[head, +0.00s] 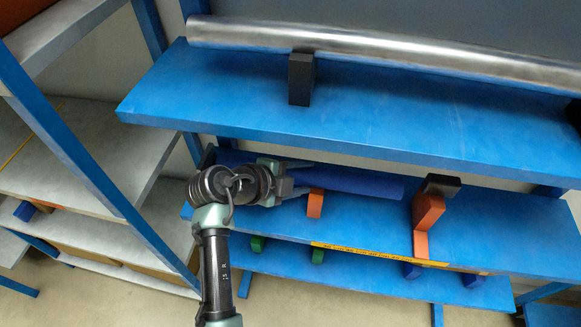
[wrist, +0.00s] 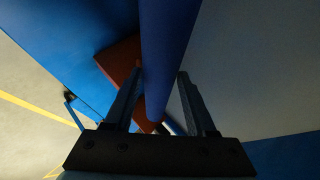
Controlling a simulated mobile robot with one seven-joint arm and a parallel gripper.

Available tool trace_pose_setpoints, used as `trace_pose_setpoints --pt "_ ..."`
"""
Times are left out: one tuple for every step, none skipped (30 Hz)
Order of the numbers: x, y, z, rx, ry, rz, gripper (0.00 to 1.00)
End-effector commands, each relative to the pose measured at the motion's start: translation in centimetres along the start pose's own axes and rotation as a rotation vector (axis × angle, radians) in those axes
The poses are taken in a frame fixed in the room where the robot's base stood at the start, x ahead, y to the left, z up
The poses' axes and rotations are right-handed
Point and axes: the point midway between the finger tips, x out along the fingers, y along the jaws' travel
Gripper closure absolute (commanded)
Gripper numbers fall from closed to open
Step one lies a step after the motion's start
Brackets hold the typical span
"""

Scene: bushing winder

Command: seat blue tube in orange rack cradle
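The blue tube (head: 358,181) lies lengthwise above the middle blue shelf, under the upper shelf. Its right end is left of the tall orange rack cradle (head: 428,213). A shorter orange cradle piece (head: 315,205) shows below the tube's middle; I cannot tell whether the tube rests on it. My gripper (head: 308,179) reaches in from the left with a finger along each side of the tube. An orange block (wrist: 118,62) shows behind the left finger.
A long metal tube (head: 380,48) lies above the upper shelf (head: 400,115) on a black support (head: 301,78). A black block (head: 441,184) tops the tall orange cradle. Green supports (head: 318,256) and blue supports (head: 472,280) sit lower. Another rack (head: 90,150) stands left.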

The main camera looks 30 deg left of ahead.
Motion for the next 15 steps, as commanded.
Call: trace_pose_setpoints --pt "-0.1 1.4 0.2 -0.013 0.002 0.031 0.11" --pt "-0.5 1.4 0.2 -0.014 0.001 0.029 0.11" --pt "-1.1 1.3 0.3 -0.014 -0.001 0.026 0.11" --pt "-1.6 1.3 0.3 -0.015 -0.001 0.025 0.11" --pt "-2.3 1.2 0.4 -0.015 -0.004 0.022 0.11" --pt "-3.2 1.1 0.4 -0.015 -0.004 0.019 0.11" --pt "-3.9 1.0 0.4 -0.014 -0.004 0.017 0.11" --pt "-4.6 0.9 0.3 -0.012 -0.004 0.014 0.11" --pt "-5.6 0.8 0.3 -0.011 -0.004 0.012 0.11" --pt "-6.3 0.7 0.3 -0.010 -0.003 0.010 0.11" --pt "-7.0 0.6 0.3 -0.008 -0.003 0.008 0.11" --pt "-7.9 0.5 0.2 -0.007 -0.004 0.007 0.11" --pt "-8.5 0.5 0.2 -0.007 -0.003 0.006 0.11" --pt "-9.2 0.4 0.2 -0.006 -0.003 0.004 0.11" --pt "-9.9 0.3 0.2 -0.006 -0.002 0.003 0.11"
